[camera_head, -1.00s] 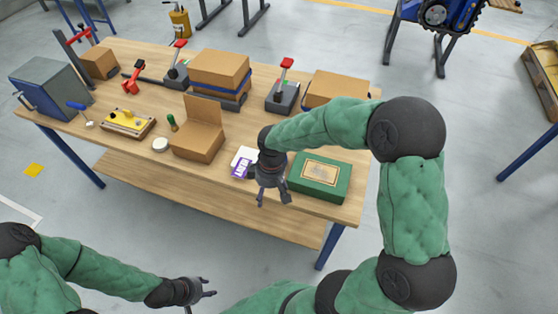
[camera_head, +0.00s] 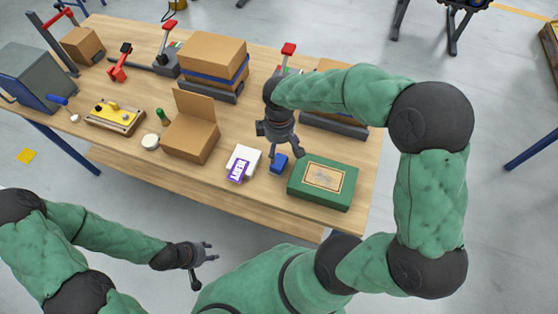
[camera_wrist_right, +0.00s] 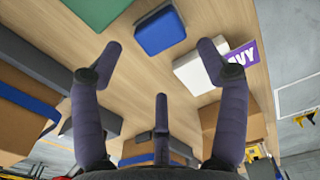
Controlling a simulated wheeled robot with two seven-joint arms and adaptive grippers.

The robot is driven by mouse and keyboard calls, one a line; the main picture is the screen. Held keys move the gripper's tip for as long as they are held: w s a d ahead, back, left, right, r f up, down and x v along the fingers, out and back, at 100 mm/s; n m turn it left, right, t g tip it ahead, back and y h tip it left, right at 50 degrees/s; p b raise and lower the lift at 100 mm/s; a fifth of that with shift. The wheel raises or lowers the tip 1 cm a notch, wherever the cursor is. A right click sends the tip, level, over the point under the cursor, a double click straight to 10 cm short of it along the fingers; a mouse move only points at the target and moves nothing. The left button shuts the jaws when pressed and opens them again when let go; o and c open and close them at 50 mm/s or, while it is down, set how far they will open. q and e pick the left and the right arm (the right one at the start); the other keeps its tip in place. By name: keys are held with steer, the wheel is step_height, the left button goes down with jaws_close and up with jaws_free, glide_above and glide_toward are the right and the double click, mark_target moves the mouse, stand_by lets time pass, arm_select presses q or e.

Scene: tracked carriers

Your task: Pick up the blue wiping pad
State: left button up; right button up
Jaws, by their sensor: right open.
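The blue wiping pad (camera_head: 279,164) lies on the wooden table between a white block with a purple card and a green box. The pad also shows near the top of the right wrist view (camera_wrist_right: 160,32), ahead of the fingertips. My right gripper (camera_head: 285,148) is above the table, just behind and above the pad in the head view. My left gripper (camera_head: 205,262) is open and empty, off the table's front edge.
The white block (camera_head: 245,154) with its purple card (camera_head: 238,171) is left of the pad. The green box (camera_head: 310,193) is close on its right. An open cardboard box (camera_head: 193,138) stands further left. Dark-based stations with cardboard boxes (camera_head: 213,58) are behind.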

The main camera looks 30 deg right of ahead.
mark_target(279, 161)
step_height(279, 161, down, 4)
steer(key=shift+f+b, duration=0.1)
steer(key=shift+b, duration=0.45)
step_height(279, 161, down, 5)
steer(key=shift+w+r+b, duration=0.1)
steer(key=shift+w+b, duration=0.05)
steer(key=shift+b, duration=1.05)
steer(key=shift+c, duration=0.3)
steer(key=c, duration=1.1)
